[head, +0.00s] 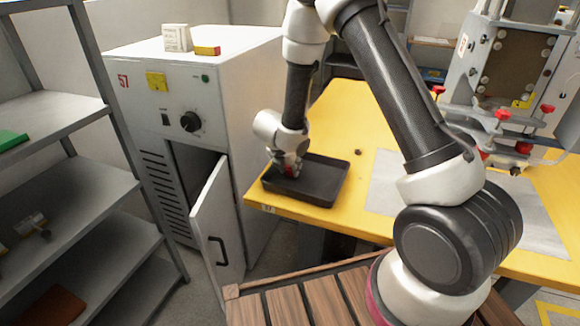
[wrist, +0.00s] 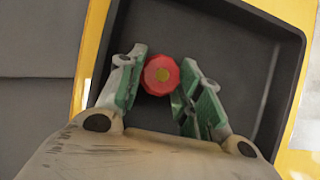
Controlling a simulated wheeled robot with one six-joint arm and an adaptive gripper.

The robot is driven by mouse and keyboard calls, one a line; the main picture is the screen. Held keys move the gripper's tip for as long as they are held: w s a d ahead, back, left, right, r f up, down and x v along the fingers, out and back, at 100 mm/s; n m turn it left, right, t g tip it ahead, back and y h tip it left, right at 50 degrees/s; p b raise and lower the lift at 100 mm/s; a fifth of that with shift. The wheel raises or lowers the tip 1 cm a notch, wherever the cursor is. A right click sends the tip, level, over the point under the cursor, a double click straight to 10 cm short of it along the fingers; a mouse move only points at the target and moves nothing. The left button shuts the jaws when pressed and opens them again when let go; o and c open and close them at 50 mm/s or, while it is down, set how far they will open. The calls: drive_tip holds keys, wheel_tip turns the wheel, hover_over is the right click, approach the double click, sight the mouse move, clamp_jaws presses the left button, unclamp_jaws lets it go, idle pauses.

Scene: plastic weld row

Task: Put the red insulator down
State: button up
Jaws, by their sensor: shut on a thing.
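The red insulator (wrist: 160,76) is a round red piece with a yellowish centre, between the green-padded fingers of my gripper (wrist: 158,88) in the wrist view. My gripper is shut on it. In the head view the red insulator (head: 290,171) shows as a small red patch below my gripper (head: 289,166), over the black tray (head: 325,190). The tray's dark floor and rim (wrist: 262,28) surround the insulator in the wrist view. I cannot tell whether the insulator touches the tray floor.
The tray lies on the near left corner of the yellow table (head: 350,115). A white cabinet (head: 240,75) with its lower door (head: 218,235) ajar stands left of the table. A grey mat (head: 385,187) lies to the right. A machine with red knobs (head: 505,80) stands at the back right.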

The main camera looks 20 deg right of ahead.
drive_tip(key=shift+f, duration=0.1)
drive_tip(key=o, duration=1)
drive_tip(key=shift+o, duration=0.2)
drive_tip(key=shift+r, duration=0.3)
drive_tip(key=v, duration=1.1)
drive_tip(key=shift+s+r, duration=0.25)
drive_tip(key=shift+r, duration=0.1)
